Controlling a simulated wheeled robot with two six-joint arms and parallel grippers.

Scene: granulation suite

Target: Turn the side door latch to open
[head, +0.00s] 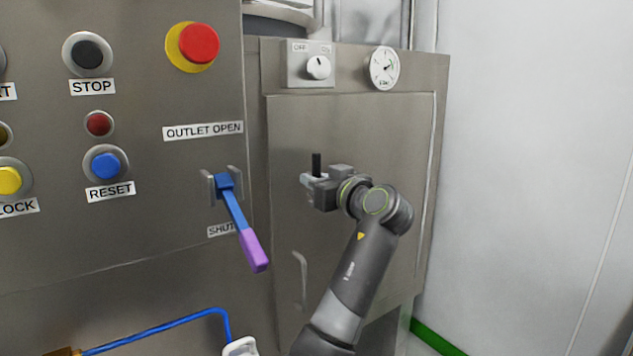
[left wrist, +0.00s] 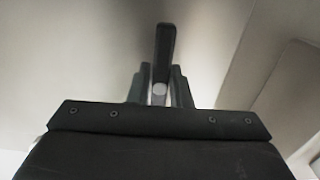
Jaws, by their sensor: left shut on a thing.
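The side door (head: 345,125) is a flat metal panel, and it looks shut in its frame. Its latch (head: 316,163) is a small black lever near the door's left edge, pointing straight up. My left gripper (head: 309,182) is at the latch, shut on it low down, with the lever's upper end sticking out above the fingers. In the left wrist view the dark latch (left wrist: 165,45) stands upright between the two fingers (left wrist: 161,88) and reaches beyond them. The fingers and wrist hide the latch's base. My right gripper is in neither view.
A blue lever with a purple grip (head: 253,250) juts out left of the door. A curved door handle (head: 301,280) sits below my gripper. A knob (head: 318,67) and a gauge (head: 384,67) are above the door. A blank wall (head: 530,150) stands to the right.

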